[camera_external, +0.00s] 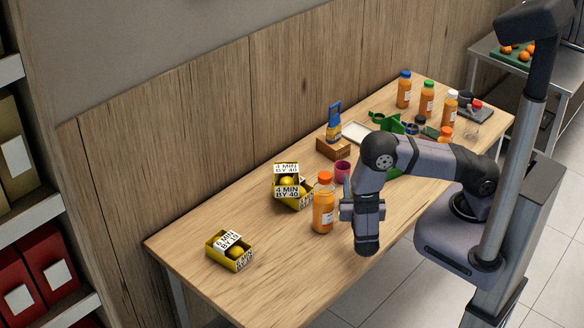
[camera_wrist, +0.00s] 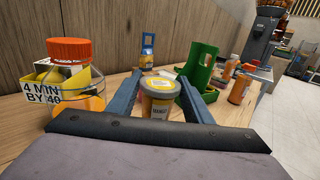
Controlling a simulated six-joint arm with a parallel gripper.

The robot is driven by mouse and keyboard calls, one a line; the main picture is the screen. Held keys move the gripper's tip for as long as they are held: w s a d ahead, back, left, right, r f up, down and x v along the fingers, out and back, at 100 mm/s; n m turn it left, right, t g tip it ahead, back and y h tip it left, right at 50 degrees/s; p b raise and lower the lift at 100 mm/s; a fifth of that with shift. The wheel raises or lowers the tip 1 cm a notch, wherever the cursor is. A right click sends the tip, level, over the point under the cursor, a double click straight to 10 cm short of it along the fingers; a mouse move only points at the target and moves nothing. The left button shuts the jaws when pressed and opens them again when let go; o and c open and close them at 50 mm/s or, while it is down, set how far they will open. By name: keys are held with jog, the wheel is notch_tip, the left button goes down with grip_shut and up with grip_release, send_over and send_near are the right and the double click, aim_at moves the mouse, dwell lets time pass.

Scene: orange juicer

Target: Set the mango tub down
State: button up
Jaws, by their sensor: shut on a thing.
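The mango tub (camera_wrist: 160,100) is a small tub with a yellow lid and a pale label, seen in the wrist view between the two blue-grey fingers of my gripper (camera_wrist: 160,80). The fingers are shut on it from both sides. It looks upright. I cannot tell whether its base touches the table (camera_external: 200,286). In the external view my gripper (camera_external: 347,196) is over the front part of the table, just right of an orange juice bottle (camera_external: 323,207), and the tub is hidden there.
Yellow boxes labelled "4 MIN BY 40" (camera_external: 290,190) stand behind the bottle, with another box (camera_external: 229,250) at the left. A maroon cup (camera_external: 342,172), a wooden box (camera_external: 333,149) and a green stand (camera_wrist: 200,73) are beyond my gripper.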

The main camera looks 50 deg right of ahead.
jog(key=w+f+n+t+y, duration=0.1)
jog(key=w+d+n+t+y+b, duration=0.1)
jog(key=shift+f+y, duration=0.3)
jog(key=shift+f, duration=0.05)
jog(key=shift+a+f+n+t+y, duration=0.1)
jog(key=shift+n+t+y, duration=0.4)
jog(key=shift+n, duration=0.1)
jog(key=shift+s+d+f+n+t+y, duration=0.15)
jog(key=shift+s+d+f+t+y, duration=0.1)
jog(key=shift+s+d+f, duration=0.3)
jog(key=shift+s+d+f+n+t+y, duration=0.15)
jog(key=shift+s+d+f+y, duration=0.15)
jog(key=shift+d, duration=0.3)
jog(key=shift+d+f, duration=0.1)
jog(key=shift+f, duration=0.05)
